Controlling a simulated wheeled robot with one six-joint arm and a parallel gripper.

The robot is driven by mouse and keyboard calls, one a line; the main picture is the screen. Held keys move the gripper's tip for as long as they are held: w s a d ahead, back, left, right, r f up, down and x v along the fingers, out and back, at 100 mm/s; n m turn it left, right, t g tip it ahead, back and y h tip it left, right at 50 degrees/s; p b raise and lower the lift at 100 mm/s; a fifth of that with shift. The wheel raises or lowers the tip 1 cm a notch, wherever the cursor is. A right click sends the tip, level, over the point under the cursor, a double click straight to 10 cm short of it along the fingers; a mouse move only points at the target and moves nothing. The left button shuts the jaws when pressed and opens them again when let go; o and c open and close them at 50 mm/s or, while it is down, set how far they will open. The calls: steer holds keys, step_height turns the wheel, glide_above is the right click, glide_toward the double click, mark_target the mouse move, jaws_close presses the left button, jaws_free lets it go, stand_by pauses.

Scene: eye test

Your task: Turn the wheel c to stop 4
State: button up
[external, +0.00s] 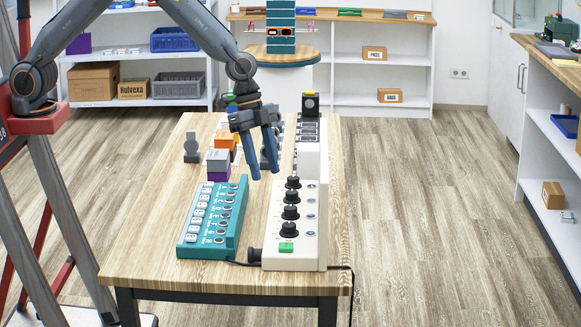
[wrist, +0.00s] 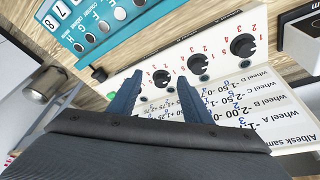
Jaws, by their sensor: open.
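A white panel (external: 311,240) on the table carries a row of several black knobs (external: 290,212), with red numbers beside them. In the wrist view, three knobs show: one at the right (wrist: 243,46), one in the middle (wrist: 201,64) and one between the fingers (wrist: 161,78).
A teal panel (external: 240,215) with several round sockets and white labels lies left of the white panel. Grey, orange and purple blocks (external: 218,160) stand behind it. The table's front left corner (external: 140,262) is clear.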

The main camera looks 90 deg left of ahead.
mark_target(290, 207)
steer(key=shift+m+t+h, duration=0.3)
steer(key=shift+m, duration=0.3)
steer(key=shift+w+d+f+p, duration=0.5)
steer(key=shift+w+d+f, duration=0.2)
steer(key=shift+w+f, duration=0.5)
steer(key=shift+w+d+f+p, duration=0.65)
steer(key=shift+w+f, duration=0.25)
steer(key=shift+f, duration=0.55)
steer(key=shift+w+d+f+p, duration=0.4)
steer(key=shift+w+d+f, duration=0.35)
steer(key=shift+w+f, duration=0.45)
steer(key=shift+s, duration=0.15)
steer(key=shift+c, duration=0.3)
steer(key=c, duration=1)
